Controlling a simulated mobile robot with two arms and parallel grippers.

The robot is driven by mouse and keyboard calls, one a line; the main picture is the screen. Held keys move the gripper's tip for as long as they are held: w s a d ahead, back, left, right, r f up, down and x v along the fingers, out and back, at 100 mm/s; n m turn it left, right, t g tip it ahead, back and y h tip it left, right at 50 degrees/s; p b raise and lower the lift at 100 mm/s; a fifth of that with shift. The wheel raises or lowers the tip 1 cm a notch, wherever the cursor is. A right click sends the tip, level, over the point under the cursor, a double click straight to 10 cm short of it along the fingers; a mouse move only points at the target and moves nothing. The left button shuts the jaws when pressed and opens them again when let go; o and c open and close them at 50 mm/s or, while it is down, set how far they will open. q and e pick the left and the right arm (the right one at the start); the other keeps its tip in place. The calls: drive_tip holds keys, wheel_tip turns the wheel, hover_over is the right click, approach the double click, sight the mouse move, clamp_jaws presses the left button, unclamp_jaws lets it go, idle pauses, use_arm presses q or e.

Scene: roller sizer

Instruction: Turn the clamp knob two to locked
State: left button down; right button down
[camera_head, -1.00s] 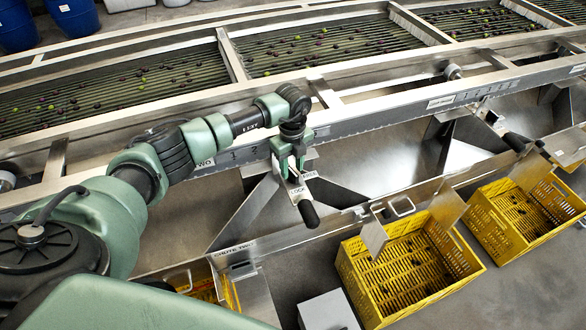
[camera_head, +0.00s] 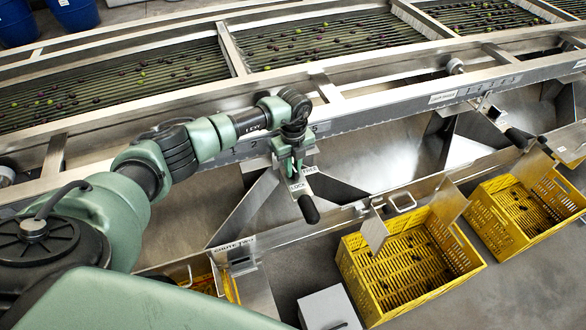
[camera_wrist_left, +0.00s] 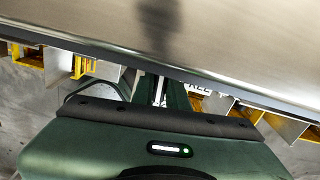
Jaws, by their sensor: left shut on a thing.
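My left gripper (camera_head: 291,160) reaches down to the front rail of the sizer and is shut on the clamp knob, which its fingers largely hide. A small metal plate (camera_head: 300,184) with "LOCK" and "FREE" lettering shows just below the fingers. A black-handled lever (camera_head: 309,208) sticks out below that plate. In the left wrist view the green gripper body fills the bottom, with the fingers (camera_wrist_left: 163,92) beyond it and part of the "FREE" label (camera_wrist_left: 199,88) beside them. The knob's exact pointing is hidden. My right gripper is not in view.
The numbered front rail (camera_head: 375,115) runs close behind the gripper. Below are metal chutes and the chute-two wall (camera_head: 330,228). Yellow crates (camera_head: 350,285) (camera_head: 480,225) stand on the floor at right. A second black-handled lever (camera_head: 517,137) sits further right. Olives lie on the rollers (camera_head: 310,45).

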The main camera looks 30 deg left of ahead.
use_arm(q)
drive_tip(key=shift+f+m, duration=0.1)
drive_tip(key=shift+m, duration=0.7)
drive_tip(key=c, duration=1.4)
unclamp_jaws()
wheel_tip(320, 180, up, 7)
drive_tip(key=shift+f+b, duration=0.1)
drive_tip(key=shift+b, duration=1.1)
drive_tip(key=shift+r, duration=0.65)
